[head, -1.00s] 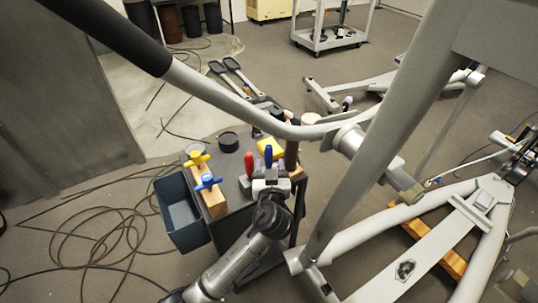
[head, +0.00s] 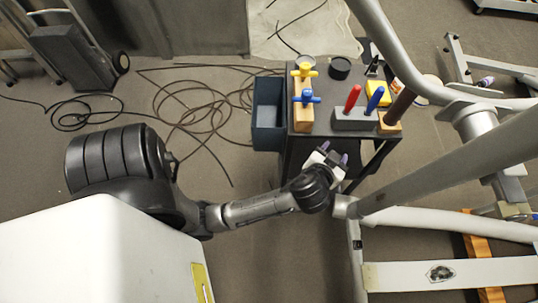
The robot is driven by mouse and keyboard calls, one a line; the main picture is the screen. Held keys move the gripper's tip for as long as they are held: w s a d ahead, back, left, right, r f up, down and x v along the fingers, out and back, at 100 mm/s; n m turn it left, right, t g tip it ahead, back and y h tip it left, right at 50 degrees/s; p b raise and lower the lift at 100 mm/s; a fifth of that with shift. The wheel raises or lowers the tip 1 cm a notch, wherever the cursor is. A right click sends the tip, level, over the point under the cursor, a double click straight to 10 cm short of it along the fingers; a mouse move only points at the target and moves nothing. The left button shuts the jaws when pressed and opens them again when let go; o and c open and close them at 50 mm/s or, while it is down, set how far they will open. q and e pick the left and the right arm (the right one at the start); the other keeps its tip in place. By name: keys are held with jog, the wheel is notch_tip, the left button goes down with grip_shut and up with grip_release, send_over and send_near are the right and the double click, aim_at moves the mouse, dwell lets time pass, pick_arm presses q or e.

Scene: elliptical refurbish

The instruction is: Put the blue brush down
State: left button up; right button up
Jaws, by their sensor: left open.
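What looks like the blue brush (head: 376,97) stands in a grey block holder (head: 352,120) on the cart's dark top, beside a red-handled tool (head: 352,97). Only its blue handle shows above the block; its lower end is hidden. My left gripper (head: 332,153) is open and empty, just in front of the holder at the cart's near edge, apart from the brush. Its fingertips look purple. My right gripper is not in view.
A wooden block (head: 302,116) with yellow and blue T-handles stands left on the cart top (head: 325,96). A blue-grey bin (head: 268,125) hangs at the cart's left side. A grey tubular frame (head: 455,175) crowds the right. Cables lie on the floor at left.

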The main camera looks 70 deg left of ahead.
pick_arm(q)
jog(key=s+d+f+m+g+h, duration=0.3)
jog(key=s+f+m+h, duration=0.1)
jog(key=s, duration=0.7)
jog(key=s+d+f+m+g+h, duration=0.3)
jog(key=s+f, duration=0.3)
jog(key=s, duration=0.4)
jog(key=shift+s+d+f+m+g+h, duration=0.2)
jog(key=shift+s+f+m+g+h, duration=0.2)
jog(key=shift+g+h, duration=0.3)
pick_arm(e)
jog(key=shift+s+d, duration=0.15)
pick_arm(q)
jog(key=shift+a, duration=0.1)
